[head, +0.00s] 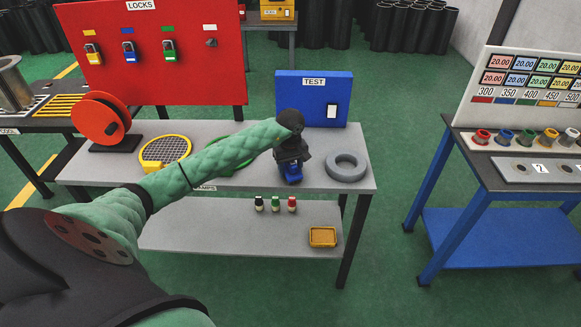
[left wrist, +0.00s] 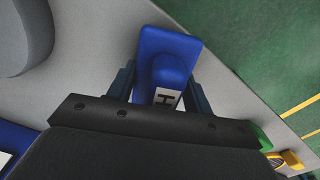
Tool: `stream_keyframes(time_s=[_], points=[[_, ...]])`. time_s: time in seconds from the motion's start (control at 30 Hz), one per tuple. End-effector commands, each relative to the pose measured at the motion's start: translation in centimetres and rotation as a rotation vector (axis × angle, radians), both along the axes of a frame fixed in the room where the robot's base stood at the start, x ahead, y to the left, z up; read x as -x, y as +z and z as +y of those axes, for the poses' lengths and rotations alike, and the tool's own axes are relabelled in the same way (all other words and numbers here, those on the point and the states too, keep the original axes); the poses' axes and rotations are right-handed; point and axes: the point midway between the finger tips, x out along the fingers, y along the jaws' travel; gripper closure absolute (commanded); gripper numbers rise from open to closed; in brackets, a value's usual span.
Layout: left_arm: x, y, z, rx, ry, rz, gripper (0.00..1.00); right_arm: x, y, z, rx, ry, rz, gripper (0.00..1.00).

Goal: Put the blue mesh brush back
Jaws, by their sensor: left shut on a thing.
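My left gripper (head: 291,165) is over the right part of the grey table's top and points down. It is shut on a blue block-like thing, which I take to be the blue mesh brush (head: 292,178). In the left wrist view the blue mesh brush (left wrist: 165,68) sits between the two fingers of my left gripper (left wrist: 158,88), with a raised rounded part and a white label showing the letter H. The rest of the label is hidden. I cannot tell whether it touches the table. My right gripper is out of view.
On the grey table (head: 225,128) are a grey ring (head: 346,166), a yellow-rimmed mesh disc (head: 165,151), a red reel (head: 100,119) and a blue TEST board (head: 312,90). My arm partly hides a green round thing (head: 240,143). Small bottles (head: 275,204) and a yellow tray (head: 322,237) are below.

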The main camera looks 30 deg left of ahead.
Motion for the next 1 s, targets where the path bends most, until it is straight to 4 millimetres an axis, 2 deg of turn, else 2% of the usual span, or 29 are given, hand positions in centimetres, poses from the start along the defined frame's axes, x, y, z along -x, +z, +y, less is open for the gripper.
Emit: stream_keyframes(time_s=[0.2, 0.67, 0.7, 0.8, 1.0], points=[[-0.02, -0.56, 0.0, 0.001, 0.0, -0.001, 0.78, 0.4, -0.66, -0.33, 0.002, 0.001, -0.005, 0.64], [-0.01, -0.84, 0.02, 0.0, 0.0, 0.0, 0.78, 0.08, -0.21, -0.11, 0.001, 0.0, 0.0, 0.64], [0.0, -0.83, 0.0, 0.0, 0.0, 0.0, 0.45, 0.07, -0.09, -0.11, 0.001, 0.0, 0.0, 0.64], [0.0, -0.81, 0.0, 0.0, 0.0, 0.0, 0.28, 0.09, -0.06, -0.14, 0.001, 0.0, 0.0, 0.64], [0.0, -0.81, -0.02, 0.0, 0.0, 0.0, 0.28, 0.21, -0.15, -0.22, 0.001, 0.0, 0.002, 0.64]])
